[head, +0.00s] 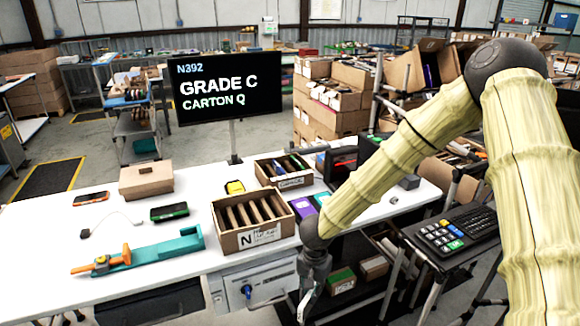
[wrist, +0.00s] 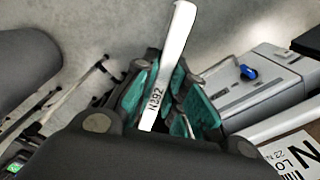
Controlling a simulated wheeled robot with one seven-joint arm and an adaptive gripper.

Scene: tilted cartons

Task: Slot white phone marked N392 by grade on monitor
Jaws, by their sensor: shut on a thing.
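The monitor (head: 225,88) reads N392, GRADE C, CARTON Q. In the wrist view, the white phone (wrist: 174,42) is edge-on, with N392 on its edge. In the head view, my gripper (head: 312,275) hangs just past the table's front edge, right of and below the open carton marked N (head: 243,240). That carton is tilted and has several slots. A second slotted carton (head: 291,182) stands behind it, holding some dark phones; its label is too small to read.
A purple phone (head: 300,207) lies right of the N carton. A keypad (head: 442,236) is at right. A grey cabinet (head: 250,284) stands below.

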